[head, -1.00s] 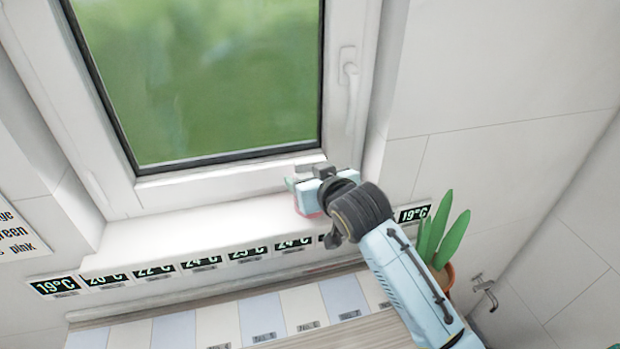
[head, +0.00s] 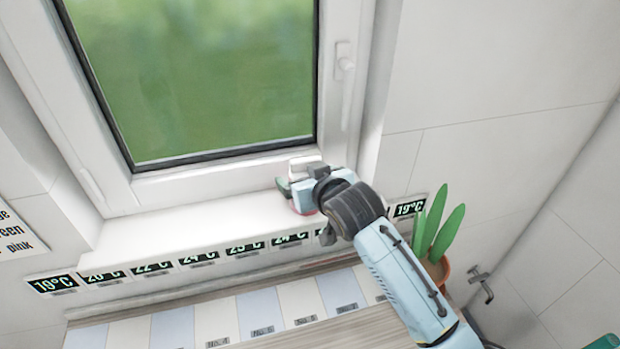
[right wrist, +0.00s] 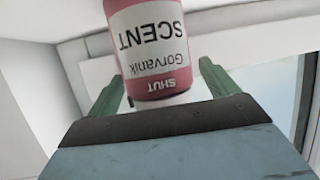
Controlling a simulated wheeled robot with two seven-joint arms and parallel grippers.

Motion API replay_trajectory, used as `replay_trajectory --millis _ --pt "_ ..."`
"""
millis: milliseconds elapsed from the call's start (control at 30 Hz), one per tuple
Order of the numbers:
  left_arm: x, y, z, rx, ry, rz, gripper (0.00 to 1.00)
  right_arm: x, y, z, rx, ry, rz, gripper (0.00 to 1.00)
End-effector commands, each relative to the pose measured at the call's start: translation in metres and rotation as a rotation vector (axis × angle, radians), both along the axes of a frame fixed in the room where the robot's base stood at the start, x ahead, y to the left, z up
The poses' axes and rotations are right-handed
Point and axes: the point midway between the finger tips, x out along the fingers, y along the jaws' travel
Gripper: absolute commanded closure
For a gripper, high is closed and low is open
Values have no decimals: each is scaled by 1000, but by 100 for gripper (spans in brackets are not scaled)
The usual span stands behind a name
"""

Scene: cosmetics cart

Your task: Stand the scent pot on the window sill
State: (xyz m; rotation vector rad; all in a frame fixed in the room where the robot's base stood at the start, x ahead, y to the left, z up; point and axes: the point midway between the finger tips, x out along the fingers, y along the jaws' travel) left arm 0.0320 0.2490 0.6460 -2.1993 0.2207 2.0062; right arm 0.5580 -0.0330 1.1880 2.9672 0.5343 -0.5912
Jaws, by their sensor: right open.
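The scent pot (right wrist: 150,45) is pink with a white label reading "Gorvanik SCENT", upside down in the right wrist view. The green fingers of my right gripper (right wrist: 165,88) are open, one on each side of the pot, with a gap visible on the right. In the head view, my right gripper (head: 298,186) is at the right end of the white window sill (head: 150,236), close to the window frame. There the gripper largely hides the pot, and its base contact cannot be seen. My left gripper is not in view.
Several temperature labels (head: 153,268) line the sill's front edge. The sill left of my gripper is clear. The window (head: 200,80) is closed, with a handle (head: 346,85) at right. A potted plant (head: 437,268) stands right of my arm, near a tap (head: 483,288).

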Motion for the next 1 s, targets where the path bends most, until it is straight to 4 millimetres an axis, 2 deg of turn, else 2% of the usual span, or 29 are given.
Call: replay_trajectory --millis 167,700,1000 --pt "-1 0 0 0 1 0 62 -10 -4 6 1 -2 0 14" --pt "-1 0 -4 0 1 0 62 -88 -33 41 0 -2 1 14" --pt "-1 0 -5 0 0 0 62 -104 -39 48 -1 -1 0 14"
